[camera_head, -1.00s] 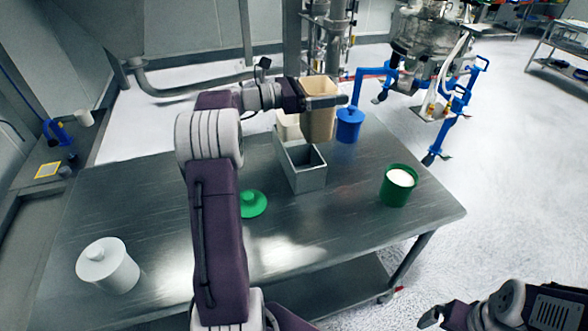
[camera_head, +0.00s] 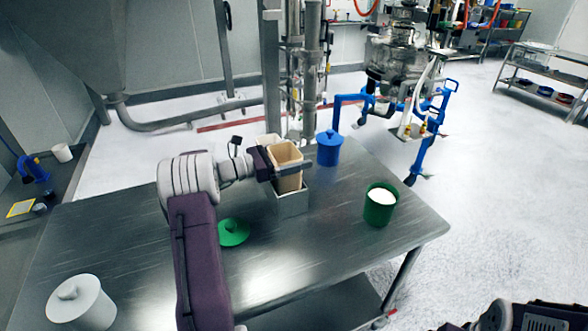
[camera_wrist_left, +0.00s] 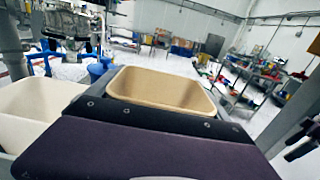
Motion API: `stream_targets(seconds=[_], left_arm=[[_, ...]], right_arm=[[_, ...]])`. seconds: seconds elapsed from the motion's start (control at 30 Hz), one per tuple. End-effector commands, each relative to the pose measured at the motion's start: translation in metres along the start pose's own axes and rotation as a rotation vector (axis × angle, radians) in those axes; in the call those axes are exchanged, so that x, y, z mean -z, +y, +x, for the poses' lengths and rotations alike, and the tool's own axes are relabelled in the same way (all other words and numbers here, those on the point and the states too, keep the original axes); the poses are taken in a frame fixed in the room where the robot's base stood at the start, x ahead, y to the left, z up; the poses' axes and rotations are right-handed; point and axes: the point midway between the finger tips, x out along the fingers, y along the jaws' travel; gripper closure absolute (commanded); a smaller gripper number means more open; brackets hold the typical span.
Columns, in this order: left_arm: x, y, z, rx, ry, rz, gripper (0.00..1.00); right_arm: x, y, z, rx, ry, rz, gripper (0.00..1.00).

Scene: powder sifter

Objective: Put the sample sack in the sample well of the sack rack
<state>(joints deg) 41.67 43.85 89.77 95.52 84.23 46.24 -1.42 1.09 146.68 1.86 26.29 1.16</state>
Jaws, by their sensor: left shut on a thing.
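The tan, open-topped sample sack (camera_head: 287,178) is held upright by my left gripper (camera_head: 296,167), which is shut on its upper part. Its lower part is in or just behind the front well of the grey metal sack rack (camera_head: 291,204); the rack's wall hides its base, so I cannot tell whether it rests on the bottom. In the left wrist view the open mouth of the sample sack (camera_wrist_left: 165,88) shows beyond the purple gripper body. Only a sliver of my right gripper shows at the bottom edge of the head view, its fingertips out of frame.
A cream sack (camera_head: 268,141) stands behind the sample sack at the rack's far end. The front middle is clear.

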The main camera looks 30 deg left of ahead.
Motion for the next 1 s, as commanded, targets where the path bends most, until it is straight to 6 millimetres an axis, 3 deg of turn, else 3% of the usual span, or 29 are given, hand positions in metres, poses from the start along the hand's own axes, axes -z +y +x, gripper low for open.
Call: stream_targets(seconds=[0.23,0.67,0.7,1.0], left_arm=[[0.04,0.0,0.0,0.0,-0.001,-0.004,0.83],[0.048,0.0,0.0,0.0,-0.001,-0.001,0.83],[0.047,0.0,0.0,0.0,0.0,-0.001,0.0],[0.042,0.0,-0.002,-0.001,0.0,-0.001,0.0]], right_arm=[[0.0,0.0,0.004,0.0,0.0,0.0,0.0],[-0.001,0.0,0.007,0.0,0.0,0.0,0.0],[-0.001,0.0,0.006,0.0,0.0,0.0,0.0],[0.0,0.0,0.003,0.0,0.0,0.0,0.0]])
